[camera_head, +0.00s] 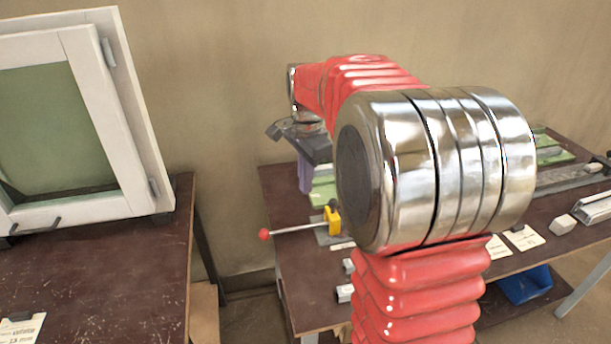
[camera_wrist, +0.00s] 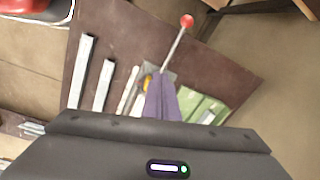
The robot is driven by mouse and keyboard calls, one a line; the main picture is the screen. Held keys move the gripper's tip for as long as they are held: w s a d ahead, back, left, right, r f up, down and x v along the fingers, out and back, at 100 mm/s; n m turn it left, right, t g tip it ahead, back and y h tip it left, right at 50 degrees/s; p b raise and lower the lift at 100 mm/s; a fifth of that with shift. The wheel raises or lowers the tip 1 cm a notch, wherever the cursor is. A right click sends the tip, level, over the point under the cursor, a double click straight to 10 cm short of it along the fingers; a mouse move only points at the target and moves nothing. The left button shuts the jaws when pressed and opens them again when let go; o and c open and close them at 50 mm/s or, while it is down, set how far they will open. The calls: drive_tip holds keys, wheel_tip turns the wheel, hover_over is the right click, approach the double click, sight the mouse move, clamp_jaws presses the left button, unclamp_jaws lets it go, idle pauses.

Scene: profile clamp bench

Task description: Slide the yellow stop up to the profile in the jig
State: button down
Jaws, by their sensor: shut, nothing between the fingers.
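A yellow block (camera_head: 333,221) with a black part on top stands on a grey plate on the right-hand bench. A rod with a red ball knob (camera_head: 264,234) runs out from it to the left. In the wrist view only a bit of the yellow block (camera_wrist: 148,81) shows beside my fingers. My gripper (camera_wrist: 161,76) has purple fingers, shut together and empty. In the head view the gripper (camera_head: 305,188) is behind the yellow block, near the green jig (camera_head: 323,192). The green jig also shows in the wrist view (camera_wrist: 200,108). My arm and fingers hide much of the jig; I cannot tell where its profile lies.
Pale profile bars (camera_wrist: 82,70) lie on the brown bench (camera_wrist: 125,45). Another profile (camera_head: 594,208) and paper labels (camera_head: 524,238) lie at the right. A blue bin (camera_head: 525,285) is below. A white window frame (camera_head: 100,110) stands on the left bench.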

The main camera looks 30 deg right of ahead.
sight(333, 199)
drive_tip(key=w+d+f+m+g, duration=0.1)
drive_tip(key=w+d+f+m, duration=0.2)
drive_tip(key=d, duration=0.2)
drive_tip(key=shift+w+f+m, duration=0.15)
drive_tip(key=shift+f+m, duration=0.15)
drive_tip(key=shift+f, duration=0.05)
drive_tip(key=shift+a+f, duration=0.1)
drive_tip(key=shift+f, duration=3.35)
drive_tip(key=shift+s+d, duration=0.25)
drive_tip(key=shift+d, duration=0.8)
drive_tip(key=shift+s+d, duration=0.3)
drive_tip(key=shift+d, duration=0.7)
drive_tip(key=shift+s+d, duration=0.25)
drive_tip(key=shift+d, duration=0.8)
drive_tip(key=shift+a, duration=0.1)
drive_tip(key=shift+w+a, duration=0.15)
drive_tip(key=shift+a, duration=0.45)
